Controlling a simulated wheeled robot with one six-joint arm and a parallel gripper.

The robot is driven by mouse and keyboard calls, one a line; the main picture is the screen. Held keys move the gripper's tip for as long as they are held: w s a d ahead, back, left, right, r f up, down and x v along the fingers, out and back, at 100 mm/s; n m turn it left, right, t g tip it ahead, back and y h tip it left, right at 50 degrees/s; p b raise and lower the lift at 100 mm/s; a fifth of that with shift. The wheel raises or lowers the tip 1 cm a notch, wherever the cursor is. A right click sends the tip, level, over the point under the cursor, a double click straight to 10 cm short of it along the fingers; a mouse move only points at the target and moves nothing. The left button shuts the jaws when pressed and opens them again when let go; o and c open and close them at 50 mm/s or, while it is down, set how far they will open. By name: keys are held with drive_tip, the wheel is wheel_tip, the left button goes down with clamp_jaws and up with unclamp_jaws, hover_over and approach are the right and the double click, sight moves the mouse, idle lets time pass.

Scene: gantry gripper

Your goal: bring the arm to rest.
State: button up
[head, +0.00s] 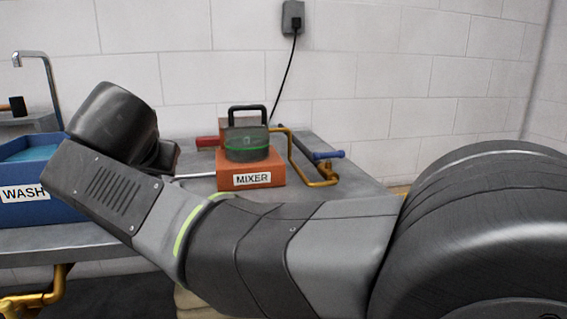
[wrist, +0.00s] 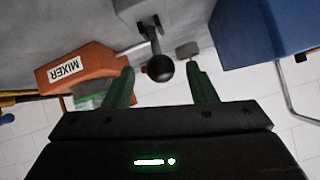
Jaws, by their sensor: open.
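My gripper (wrist: 160,68) shows in the wrist view with its two green fingers spread apart and nothing gripped. A black ball knob (wrist: 159,71) on a grey bracket appears in the gap between the fingertips. Neither finger visibly touches it, and I cannot tell its exact depth. In the head view my arm crosses the foreground from the right, its wrist raised at the left, over the bench. The fingers are hidden there behind my own wrist links.
An orange mixer (head: 251,180) with a dark lidded jar stands on the grey bench (head: 320,186). A blue wash tub (head: 40,207) is at the left, beside a tap (head: 52,80). A brass pipe with a blue handle (head: 328,155) is right of the mixer.

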drive_tip(key=shift+x, duration=1.5)
drive_tip(key=p+v, duration=0.3)
drive_tip(key=v, duration=1.1)
drive_tip(key=b+x, duration=0.2)
drive_tip(key=x, duration=1.2)
drive_tip(key=shift+w+r+b, duration=0.15)
drive_tip(key=shift+w+b, duration=0.05)
drive_tip(key=shift+b, duration=0.2)
drive_tip(key=shift+w+r+p, duration=0.25)
drive_tip(key=shift+r+p, duration=0.15)
drive_tip(key=shift+p, duration=0.55)
drive_tip(key=p, duration=0.2)
drive_tip(key=w+p, duration=0.1)
drive_tip(key=p, duration=0.1)
drive_tip(key=shift+w+a+r, duration=0.15)
drive_tip(key=shift+a+r, duration=0.1)
drive_tip(key=shift+r, duration=0.1)
drive_tip(key=w+g+p, duration=0.1)
drive_tip(key=g+p, duration=0.1)
drive_tip(key=p, duration=0.4)
drive_tip(key=shift+w+a+r+h, duration=0.15)
drive_tip(key=shift+h, duration=0.15)
drive_tip(key=w+g+p, duration=0.1)
drive_tip(key=p, duration=0.4)
drive_tip(key=shift+w+a+g+p, duration=0.1)
drive_tip(key=shift+a+g+p, duration=0.05)
drive_tip(key=shift+g+p, duration=0.25)
